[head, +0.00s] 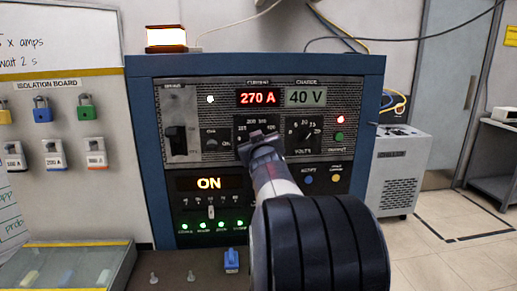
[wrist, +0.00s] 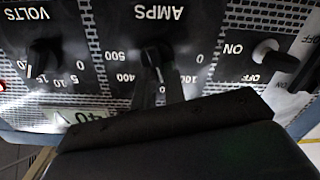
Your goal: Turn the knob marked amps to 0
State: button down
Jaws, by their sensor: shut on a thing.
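The amps knob (wrist: 155,52) is a dark knob on a black plate marked AMPS, which appears upside down in the wrist view. Numbers 0, 100, 400 and 500 show around it; where its pointer stands I cannot tell. My gripper (wrist: 157,88) is shut on the knob, with its narrow fingers reaching it in the wrist view. In the head view my gripper (head: 260,143) covers the knob and the lower part of its dial. The red current display (head: 258,98) reads 270 A.
A smaller ON/OFF knob (wrist: 270,52) is on the other side. A lit ON panel (head: 209,183) is below. A lit amber lamp (head: 166,38) tops the cabinet.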

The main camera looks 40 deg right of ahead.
jog(key=shift+w+a+f+n+b, duration=0.15)
jog(key=shift+n+b, duration=0.6)
jog(key=shift+n, duration=1.6)
jog(key=shift+a+f+n+b, duration=0.15)
jog(key=shift+n+b, duration=0.65)
jog(key=shift+n, duration=1.5)
jog(key=shift+w+a+f+n+b, duration=0.15)
jog(key=shift+n+b, duration=0.6)
jog(key=shift+n, duration=1.6)
jog(key=shift+s+d+n, duration=0.1)
jog(key=shift+n, duration=0.2)
jog(key=shift+f, duration=0.1)
jog(key=c, duration=1.5)
grip_release()
jog(key=shift+o, duration=0.2)
jog(key=v, duration=1)
jog(key=shift+s+p, duration=0.3)
jog(key=shift+s, duration=0.05)
